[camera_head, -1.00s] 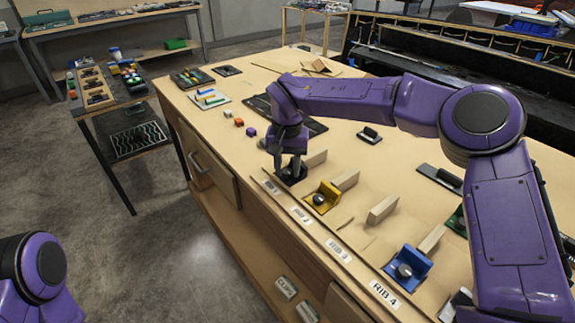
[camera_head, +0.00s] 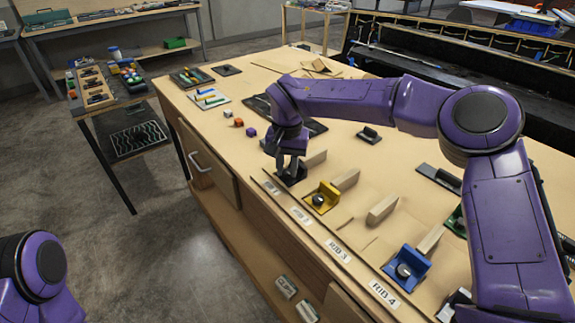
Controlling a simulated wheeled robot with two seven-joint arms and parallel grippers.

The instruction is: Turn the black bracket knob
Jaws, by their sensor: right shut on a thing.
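The black bracket (camera_head: 290,179) sits at the far end of the row of brackets along the front edge of the wooden workbench, beside a wooden rib block (camera_head: 316,159). My right gripper (camera_head: 289,170) points down over it and is shut on its knob. The fingers and wrist mostly hide the knob, so its angle cannot be told. My left arm (camera_head: 40,270) shows only as a purple link at the lower left; its gripper is out of view.
A yellow bracket (camera_head: 323,198) and a blue bracket (camera_head: 408,266) with knobs stand nearer along the same edge. Several small coloured cubes (camera_head: 239,122) lie beyond the gripper. A side cart (camera_head: 140,136) stands left of the workbench (camera_head: 215,135).

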